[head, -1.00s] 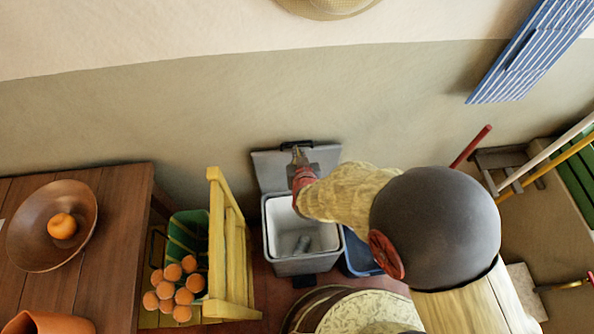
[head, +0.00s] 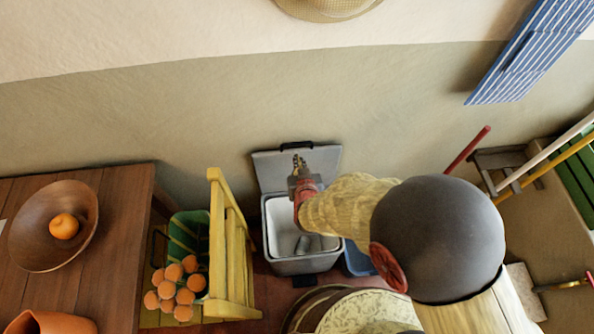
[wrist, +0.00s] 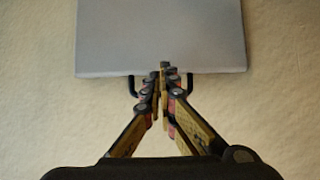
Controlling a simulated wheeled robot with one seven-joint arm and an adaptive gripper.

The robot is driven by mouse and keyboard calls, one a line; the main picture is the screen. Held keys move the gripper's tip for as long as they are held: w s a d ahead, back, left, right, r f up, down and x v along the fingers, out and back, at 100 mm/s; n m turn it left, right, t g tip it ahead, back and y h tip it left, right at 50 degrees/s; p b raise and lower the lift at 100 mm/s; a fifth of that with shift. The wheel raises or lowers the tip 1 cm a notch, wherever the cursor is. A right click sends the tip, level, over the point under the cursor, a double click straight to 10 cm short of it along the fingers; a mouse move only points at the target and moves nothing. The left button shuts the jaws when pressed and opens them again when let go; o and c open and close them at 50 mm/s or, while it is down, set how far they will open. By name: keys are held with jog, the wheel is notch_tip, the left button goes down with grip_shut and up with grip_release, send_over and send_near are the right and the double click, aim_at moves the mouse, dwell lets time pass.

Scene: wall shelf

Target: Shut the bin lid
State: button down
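The grey bin (head: 300,266) stands on the floor against the wall in the head view, with a white inside and a small grey item (head: 303,244) in it. Its lid (head: 270,172) is open, standing up at the back, with a black handle (head: 297,145) on its far edge. My gripper (head: 298,159) is in front of the lid, hiding part of it. In the wrist view the lid (wrist: 160,35) fills the top middle, and the fingertips of my gripper (wrist: 163,72) overlap its handle edge. The fingers are together with nothing visible between them. Contact with the lid cannot be told.
A yellow wooden frame (head: 232,245) stands close left of the bin, beside orange balls (head: 175,284). A blue container (head: 358,258) is close on the right, partly behind my arm. A round patterned top (head: 358,312) is in front. A wooden table (head: 115,235) is at left.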

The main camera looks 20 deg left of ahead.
jog(key=shift+s+d, duration=0.35)
jog(key=shift+s, duration=0.3)
jog(key=shift+s+d, duration=0.35)
jog(key=shift+s, duration=0.25)
notch_tip(320, 180, up, 10)
jog(key=p, duration=0.8)
jog(key=shift+f, duration=0.1)
dwell(1.7)
